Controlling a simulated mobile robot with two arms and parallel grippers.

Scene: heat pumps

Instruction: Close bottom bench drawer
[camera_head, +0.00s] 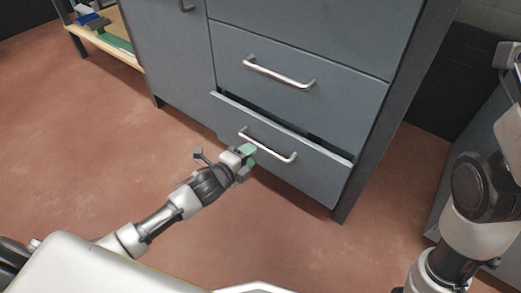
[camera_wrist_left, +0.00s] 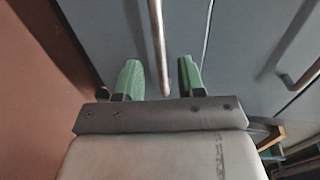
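The bottom bench drawer (camera_head: 310,175) is slightly open, with a dark gap along its top edge. Its silver bar handle (camera_head: 275,150) faces me. My left gripper (camera_head: 248,153), with green fingertips, is at the left end of this handle. In the left wrist view the fingers of the left gripper (camera_wrist_left: 160,80) are apart, and the drawer handle (camera_wrist_left: 157,40) runs down between them. I cannot tell whether the fingers touch the bar or the drawer front. My right arm (camera_head: 480,190) shows at the right, but its gripper is out of view.
The grey bench (camera_head: 170,50) has a closed drawer (camera_head: 300,70) with its own handle above the bottom one. A wooden shelf (camera_head: 110,50) with items stands at the upper left. Grey equipment stands at the right edge. The red floor (camera_head: 90,140) before the bench is clear.

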